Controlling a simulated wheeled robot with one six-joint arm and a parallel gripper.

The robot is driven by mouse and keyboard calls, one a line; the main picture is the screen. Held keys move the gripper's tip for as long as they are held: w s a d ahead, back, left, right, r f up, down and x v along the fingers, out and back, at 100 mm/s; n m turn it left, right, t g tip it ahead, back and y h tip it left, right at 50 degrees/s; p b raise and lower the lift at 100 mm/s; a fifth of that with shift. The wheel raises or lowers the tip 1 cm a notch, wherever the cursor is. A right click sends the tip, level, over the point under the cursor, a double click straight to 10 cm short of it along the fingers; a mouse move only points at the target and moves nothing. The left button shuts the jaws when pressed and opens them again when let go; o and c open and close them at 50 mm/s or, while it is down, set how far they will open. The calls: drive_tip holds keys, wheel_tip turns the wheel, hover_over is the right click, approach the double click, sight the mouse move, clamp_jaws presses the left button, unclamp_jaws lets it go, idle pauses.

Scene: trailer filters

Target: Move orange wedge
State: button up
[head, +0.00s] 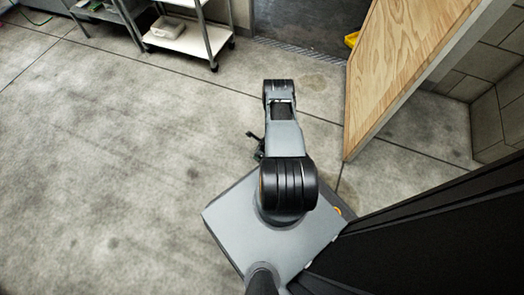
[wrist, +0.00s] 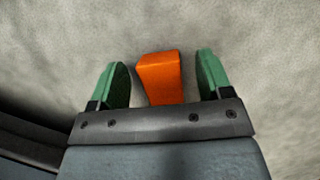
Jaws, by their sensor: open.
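The orange wedge (wrist: 160,76) lies on the concrete floor in the wrist view. My gripper (wrist: 162,62) is open, with one green finger on the left of the wedge and one on the right. Clear gaps show between the wedge and both fingers. The near end of the wedge is hidden behind the gripper's dark front plate. In the head view my gripper is mostly hidden by my arm, and I cannot make out the wedge there.
A wooden door panel (head: 402,70) stands open at the right, with a yellow object (head: 352,39) behind its edge. A wheeled shelf cart (head: 188,40) is at the back left. A block wall (head: 497,105) is at far right. The floor (head: 120,170) to the left is clear.

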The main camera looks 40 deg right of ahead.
drive_tip(key=shift+w+a+f, duration=0.1)
drive_tip(key=shift+w+f, duration=0.1)
drive_tip(key=shift+f, duration=0.35)
drive_tip(key=shift+c, duration=0.2)
drive_tip(key=c, duration=1)
drive_tip(key=shift+b, duration=0.3)
